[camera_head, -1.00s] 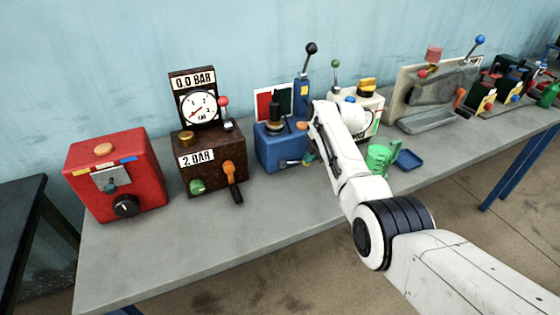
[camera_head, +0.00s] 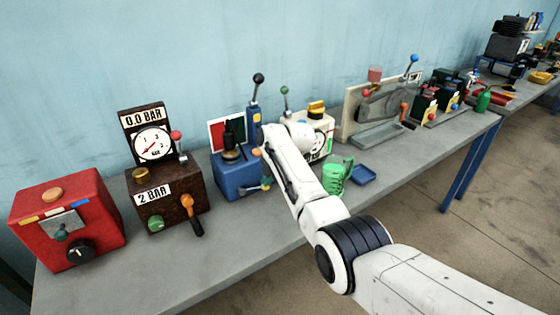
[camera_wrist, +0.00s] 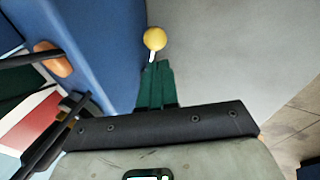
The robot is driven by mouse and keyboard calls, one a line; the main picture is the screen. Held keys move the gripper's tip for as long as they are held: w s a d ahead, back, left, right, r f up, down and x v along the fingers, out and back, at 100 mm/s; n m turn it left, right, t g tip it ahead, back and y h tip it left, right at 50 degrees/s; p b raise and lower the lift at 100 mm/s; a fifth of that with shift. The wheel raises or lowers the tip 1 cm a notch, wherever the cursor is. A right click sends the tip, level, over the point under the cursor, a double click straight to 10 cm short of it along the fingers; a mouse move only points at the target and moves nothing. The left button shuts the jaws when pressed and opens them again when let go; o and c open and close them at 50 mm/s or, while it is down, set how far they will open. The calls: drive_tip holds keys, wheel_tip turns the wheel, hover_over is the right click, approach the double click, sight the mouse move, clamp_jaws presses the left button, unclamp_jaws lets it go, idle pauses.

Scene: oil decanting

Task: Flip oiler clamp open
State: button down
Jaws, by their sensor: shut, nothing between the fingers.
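A blue oiler box (camera_head: 238,182) with a dark fitting on top stands mid-bench; its blue side fills the upper left of the wrist view (camera_wrist: 90,40). An orange knob (camera_wrist: 54,61) is on that side. A yellow ball (camera_wrist: 155,39) on a short pale stem stands beside the box; I cannot tell for sure that it is the clamp's handle. My gripper (camera_wrist: 155,68) has its dark green fingers shut and empty, their tips right at the stem below the ball. Whether they touch it is unclear. In the head view my arm partly hides this spot.
A brown gauge box (camera_head: 168,198) and a red box (camera_head: 70,222) stand to the left. A white machine (camera_head: 318,130), a green jug (camera_head: 338,172) and a blue tray (camera_head: 363,174) stand to the right. The grey bench (camera_head: 235,242) is clear along its front.

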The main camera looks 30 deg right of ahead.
drive_tip(key=v, duration=1.1)
drive_tip(key=shift+d, duration=0.1)
drive_tip(key=s+a+f+m, duration=0.1)
drive_tip(key=s+f, duration=0.2)
drive_tip(key=s+a+f+m, duration=0.1)
drive_tip(key=s+f+m, duration=0.1)
drive_tip(key=s+f, duration=0.1)
drive_tip(key=s+a+f+m+g, duration=0.1)
drive_tip(key=s+f, duration=0.2)
drive_tip(key=f, duration=0.2)
drive_tip(key=shift+s+f+m, duration=0.1)
drive_tip(key=shift+m, duration=0.3)
drive_tip(key=s+a+f+m+g+h, duration=0.15)
drive_tip(key=s+f+m, duration=0.35)
drive_tip(key=s, duration=0.7)
drive_tip(key=s+a+f+m+g, duration=0.15)
drive_tip(key=s+f+m, duration=0.3)
drive_tip(key=s, duration=0.65)
drive_tip(key=s+m, duration=0.6)
drive_tip(key=s, duration=1)
drive_tip(key=shift+a+r+h, duration=0.15)
drive_tip(key=shift+a+h, duration=0.3)
